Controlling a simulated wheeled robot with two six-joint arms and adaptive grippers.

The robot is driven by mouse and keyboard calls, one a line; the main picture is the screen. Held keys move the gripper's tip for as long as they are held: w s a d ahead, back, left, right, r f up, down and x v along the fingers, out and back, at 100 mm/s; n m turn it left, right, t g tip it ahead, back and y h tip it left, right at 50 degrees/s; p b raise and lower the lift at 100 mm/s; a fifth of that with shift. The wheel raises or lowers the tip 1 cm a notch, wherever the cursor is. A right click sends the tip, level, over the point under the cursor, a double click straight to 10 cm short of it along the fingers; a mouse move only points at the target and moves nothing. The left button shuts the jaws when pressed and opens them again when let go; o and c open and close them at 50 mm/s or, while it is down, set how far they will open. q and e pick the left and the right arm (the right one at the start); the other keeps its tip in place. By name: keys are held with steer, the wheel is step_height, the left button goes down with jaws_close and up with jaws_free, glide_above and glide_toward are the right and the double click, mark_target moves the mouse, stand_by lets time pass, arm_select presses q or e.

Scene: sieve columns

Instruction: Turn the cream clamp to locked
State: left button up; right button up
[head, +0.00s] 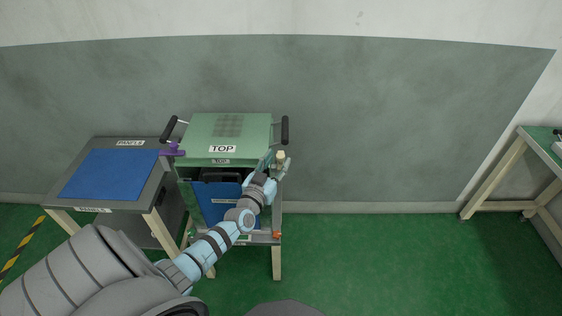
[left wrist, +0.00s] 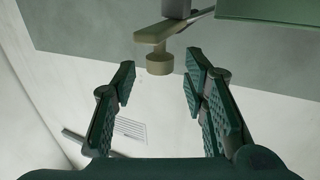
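The cream clamp (head: 281,155) sits at the right side of the green box labelled TOP (head: 222,149). In the left wrist view the cream clamp (left wrist: 159,62) shows as a flat lever with a round knob under it. My left gripper (head: 277,164) is at the cream clamp in the head view. In the left wrist view the left gripper (left wrist: 160,82) is open, one finger on each side, with the knob just beyond the fingertips and apart from them. Part of the clamp's mount is cut off at the top. My right gripper is not in view.
A purple clamp (head: 174,150) is on the box's left side. Black handles (head: 285,130) stand at both upper sides. A blue panel (head: 205,201) hangs at the front, partly behind my arm. A table with a blue mat (head: 112,174) stands left. The floor to the right is clear.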

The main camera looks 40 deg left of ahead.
mark_target(279, 159)
arm_select(q)
steer(key=b+x, duration=0.1)
steer(key=x, duration=0.1)
steer(key=shift+w+f, duration=0.15)
steer(key=shift+w, duration=0.2)
steer(key=shift+w+a, duration=0.15)
steer(key=shift+w, duration=0.1)
steer(key=shift+r, duration=0.2)
jaws_close()
